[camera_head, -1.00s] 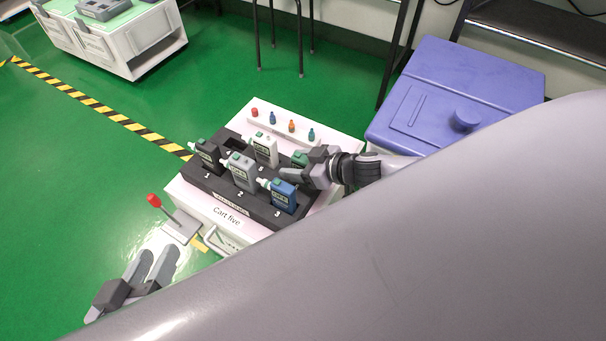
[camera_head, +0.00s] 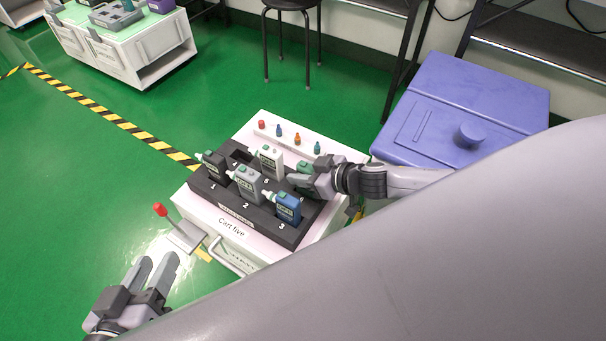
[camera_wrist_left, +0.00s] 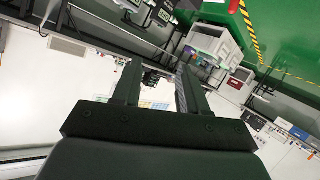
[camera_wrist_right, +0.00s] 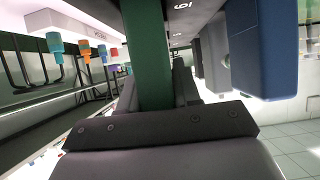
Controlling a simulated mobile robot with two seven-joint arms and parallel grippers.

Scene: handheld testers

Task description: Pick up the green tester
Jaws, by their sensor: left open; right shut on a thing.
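The green tester (camera_head: 303,168) stands at the back right of the black rack (camera_head: 232,200) on the cart, mostly hidden by my right gripper (camera_head: 303,183). In the right wrist view the green tester (camera_wrist_right: 147,50) runs between the fingers, and my right gripper (camera_wrist_right: 150,95) is shut on it. I cannot tell whether it is still seated in its slot. My left gripper (camera_head: 158,270) is open and empty over the floor, left of the cart. It also shows open in the left wrist view (camera_wrist_left: 157,82).
The rack also holds a blue tester (camera_head: 288,208), a grey tester (camera_head: 247,185), a dark tester (camera_head: 214,167) and a white tester (camera_head: 270,160). A white strip with small coloured bottles (camera_head: 297,138) lies behind. A purple-lidded bin (camera_head: 460,105) stands right.

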